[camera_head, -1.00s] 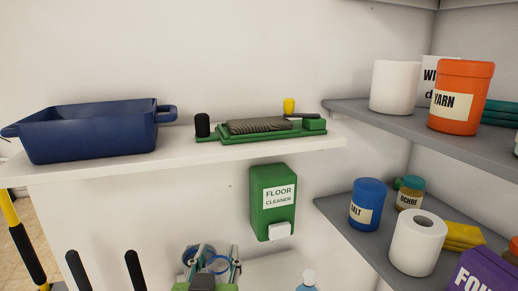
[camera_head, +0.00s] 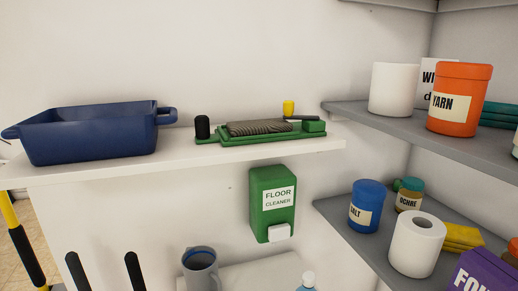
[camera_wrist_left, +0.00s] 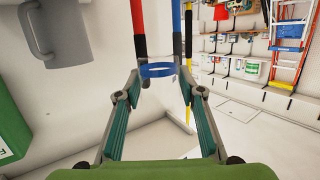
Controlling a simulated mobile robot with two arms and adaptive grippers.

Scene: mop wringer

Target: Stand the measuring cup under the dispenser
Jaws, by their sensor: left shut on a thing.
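My right gripper is in neither view.
A white shelf (camera_head: 90,169) above holds a blue tub (camera_head: 90,134). Grey shelves at right hold jars and rolls. Long handles (camera_head: 78,271) stand at lower left.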

